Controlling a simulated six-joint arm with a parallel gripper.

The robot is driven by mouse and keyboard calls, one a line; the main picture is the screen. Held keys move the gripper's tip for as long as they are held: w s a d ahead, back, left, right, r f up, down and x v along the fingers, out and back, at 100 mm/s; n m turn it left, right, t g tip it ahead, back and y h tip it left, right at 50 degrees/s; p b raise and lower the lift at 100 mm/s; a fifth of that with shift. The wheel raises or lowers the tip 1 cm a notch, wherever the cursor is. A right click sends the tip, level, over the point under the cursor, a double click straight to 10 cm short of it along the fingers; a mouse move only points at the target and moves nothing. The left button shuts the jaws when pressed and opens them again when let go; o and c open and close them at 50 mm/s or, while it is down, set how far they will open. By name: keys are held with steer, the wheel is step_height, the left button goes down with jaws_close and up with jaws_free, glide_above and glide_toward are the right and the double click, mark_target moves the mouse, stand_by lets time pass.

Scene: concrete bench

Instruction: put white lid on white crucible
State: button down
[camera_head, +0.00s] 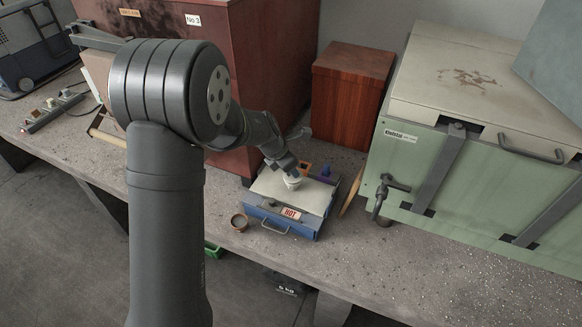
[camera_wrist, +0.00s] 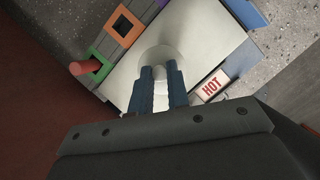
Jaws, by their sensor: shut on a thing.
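My gripper (camera_wrist: 161,73) points down over the pale top plate of the blue hot unit (camera_wrist: 207,45). Its two blue fingers are closed on a white piece that I take for the white lid (camera_wrist: 163,54); the fingers partly cover it. In the head view, my gripper (camera_head: 291,170) is right above the white crucible (camera_head: 292,183), which stands on the pale plate near its middle. The lid and crucible overlap in both views. I cannot tell whether the lid touches the crucible's rim or is just above it.
A red "HOT" label (camera_head: 291,213) is on the unit's front. Orange (camera_wrist: 122,25) and green (camera_wrist: 94,66) square frames line its far side. A wooden box (camera_head: 350,95) and green furnace (camera_head: 470,180) stand behind and right.

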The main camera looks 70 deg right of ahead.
steer(key=shift+f, duration=0.5)
steer(key=c, duration=1.3)
jaws_free()
steer(key=shift+r, duration=0.15)
steer(key=v, duration=1.7)
steer(key=x, duration=1.7)
